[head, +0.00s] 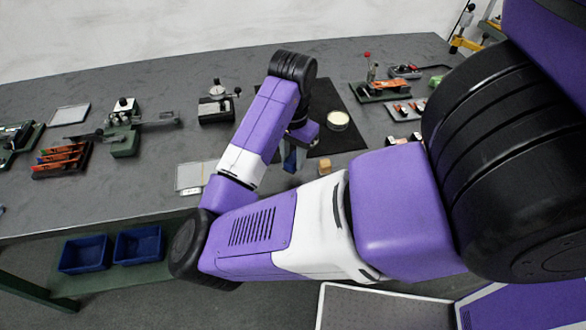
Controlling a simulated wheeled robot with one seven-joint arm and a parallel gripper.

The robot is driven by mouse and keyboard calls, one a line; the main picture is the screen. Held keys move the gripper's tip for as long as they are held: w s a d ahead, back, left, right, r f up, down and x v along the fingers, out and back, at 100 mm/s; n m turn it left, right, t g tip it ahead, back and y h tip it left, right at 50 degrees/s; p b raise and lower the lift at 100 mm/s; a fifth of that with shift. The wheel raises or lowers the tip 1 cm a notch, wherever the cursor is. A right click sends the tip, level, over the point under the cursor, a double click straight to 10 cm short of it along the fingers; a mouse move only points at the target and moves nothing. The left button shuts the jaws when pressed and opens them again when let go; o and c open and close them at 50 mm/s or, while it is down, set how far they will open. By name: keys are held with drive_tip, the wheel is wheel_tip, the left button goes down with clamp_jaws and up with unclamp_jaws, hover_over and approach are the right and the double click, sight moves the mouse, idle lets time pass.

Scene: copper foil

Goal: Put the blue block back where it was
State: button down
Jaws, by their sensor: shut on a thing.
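My gripper (295,160) points down in front of the black mat's near edge, partly hidden behind my forearm. It is shut on the blue block (289,158), which shows as a small blue patch between and beside the fingers. Most of the block is hidden, and I cannot tell whether it touches the table. A small tan wooden block (324,167) lies on the table just right of the gripper, apart from it. The black mat (345,95) lies behind the gripper with a round pale dish (338,121) on it.
A flat grey-white plate (190,177) lies left of my forearm. Fixtures with red and orange parts (380,88) stand at the right. A dark clamp device (216,106) and a green-based device (124,140) stand at the left. Blue bins (139,243) sit below the table.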

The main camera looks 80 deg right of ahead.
sight(293, 169)
drive_tip(key=shift+f, duration=2.1)
drive_tip(key=shift+f, duration=0.1)
drive_tip(key=c, duration=1.1)
unclamp_jaws()
drive_tip(key=shift+o, duration=0.2)
